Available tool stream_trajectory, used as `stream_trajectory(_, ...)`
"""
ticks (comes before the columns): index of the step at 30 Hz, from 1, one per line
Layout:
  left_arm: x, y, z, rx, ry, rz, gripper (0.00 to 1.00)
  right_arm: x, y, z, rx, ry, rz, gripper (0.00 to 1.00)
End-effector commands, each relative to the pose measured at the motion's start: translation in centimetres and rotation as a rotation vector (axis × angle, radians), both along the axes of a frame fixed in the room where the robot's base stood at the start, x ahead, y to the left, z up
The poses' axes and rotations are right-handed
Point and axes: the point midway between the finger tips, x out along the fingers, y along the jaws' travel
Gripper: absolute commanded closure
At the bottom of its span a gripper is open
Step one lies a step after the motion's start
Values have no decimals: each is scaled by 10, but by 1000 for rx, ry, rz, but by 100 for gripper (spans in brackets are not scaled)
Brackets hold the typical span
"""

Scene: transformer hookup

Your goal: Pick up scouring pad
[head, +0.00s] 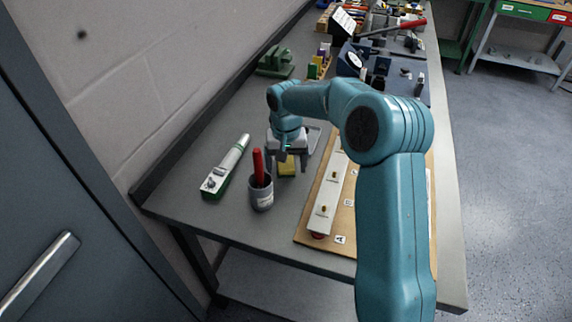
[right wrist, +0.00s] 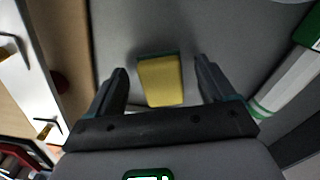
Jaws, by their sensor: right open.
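The scouring pad (head: 287,167) is a small yellow block on the grey bench, below my right gripper in the head view. In the right wrist view the scouring pad (right wrist: 161,80) shows its yellow face and a thin dark green edge. My right gripper (head: 287,160) points down over it, with its fingers open. In the right wrist view the two fingers of the right gripper (right wrist: 162,82) stand on either side of the pad, with a gap on each side. I see no contact. My left gripper is not in view.
A grey cup (head: 261,196) with a red-handled tool (head: 258,166) stands just left of the pad. A white and green device (head: 226,168) lies further left. A wooden board (head: 307,226) with white strips lies to the right. Tools and blocks crowd the bench's far end.

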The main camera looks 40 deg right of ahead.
Motion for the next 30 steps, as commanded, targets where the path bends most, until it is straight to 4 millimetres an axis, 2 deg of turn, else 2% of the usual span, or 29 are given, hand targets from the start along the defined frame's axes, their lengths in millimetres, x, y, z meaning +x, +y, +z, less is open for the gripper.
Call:
stream_trajectory(8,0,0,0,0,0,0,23,0,0,-5,0,0,0,17)
stream_trajectory(12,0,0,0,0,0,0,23,0,0,-5,0,0,0,63)
stream_trajectory(13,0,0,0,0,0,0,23,0,0,-5,0,0,0,72)
stream_trajectory(14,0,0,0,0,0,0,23,0,0,-5,0,0,0,76)
stream_trajectory(24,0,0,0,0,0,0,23,0,0,-2,-1,-1,0,76)
stream_trajectory(28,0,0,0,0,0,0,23,1,-1,10,-1,-3,-1,76)
stream_trajectory(30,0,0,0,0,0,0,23,1,-1,22,-2,-5,-1,76)
